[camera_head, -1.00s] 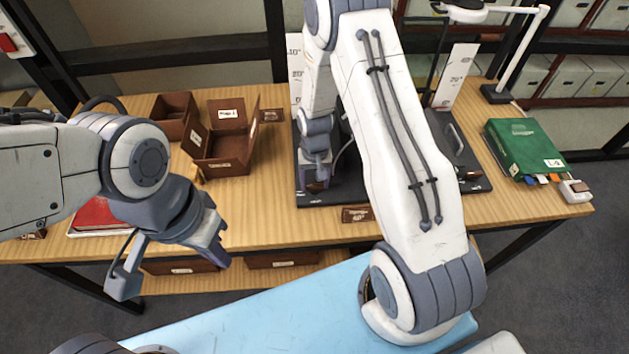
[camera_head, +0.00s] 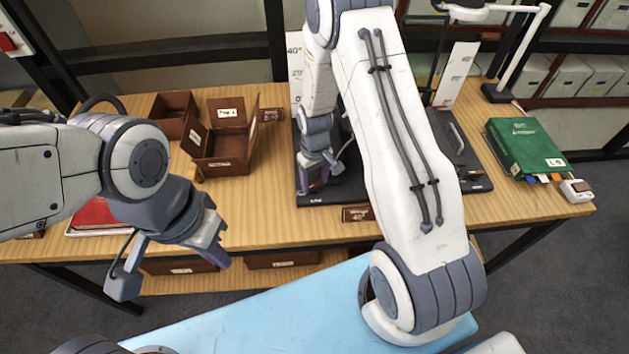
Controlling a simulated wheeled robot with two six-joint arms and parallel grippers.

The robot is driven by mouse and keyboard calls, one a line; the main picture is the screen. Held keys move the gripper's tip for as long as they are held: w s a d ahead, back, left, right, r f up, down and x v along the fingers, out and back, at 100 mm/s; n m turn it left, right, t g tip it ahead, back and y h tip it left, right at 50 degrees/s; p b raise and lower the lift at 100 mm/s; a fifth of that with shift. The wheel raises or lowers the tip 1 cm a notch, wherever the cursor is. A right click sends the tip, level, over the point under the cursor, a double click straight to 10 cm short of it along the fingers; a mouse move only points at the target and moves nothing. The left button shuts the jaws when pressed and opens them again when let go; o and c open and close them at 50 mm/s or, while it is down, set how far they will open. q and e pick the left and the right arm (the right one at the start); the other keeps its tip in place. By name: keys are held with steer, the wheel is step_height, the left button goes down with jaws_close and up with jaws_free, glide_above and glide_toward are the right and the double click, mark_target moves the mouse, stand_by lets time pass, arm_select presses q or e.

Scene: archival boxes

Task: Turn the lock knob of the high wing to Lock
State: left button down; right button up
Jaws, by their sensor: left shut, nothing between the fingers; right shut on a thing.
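The cradle stand has a dark base (camera_head: 318,200) on the table, with a tall white angle board (camera_head: 295,70) at its back left and another (camera_head: 457,75) at its back right. My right arm covers much of the stand, so the wings and the Lock marking cannot be made out. My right gripper (camera_head: 318,187) points down at the stand's front left part. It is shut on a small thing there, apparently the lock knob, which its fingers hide. My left gripper (camera_head: 221,258) is shut and empty, in front of the table's front edge, away from the stand.
Brown open boxes (camera_head: 222,165) stand left of the stand. A red book (camera_head: 95,214) lies at the table's left, partly behind my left arm. Bare wood lies left of the stand.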

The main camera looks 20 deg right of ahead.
mark_target(315, 184)
steer(key=n, duration=1.2)
steer(key=shift+w+b, duration=0.1)
steer(key=shift+b, duration=0.3)
steer(key=shift+r, duration=0.1)
steer(key=o, duration=1.4)
step_height(315, 184, up, 10)
steer(key=shift+r+b, duration=0.2)
steer(key=shift+b, duration=0.4)
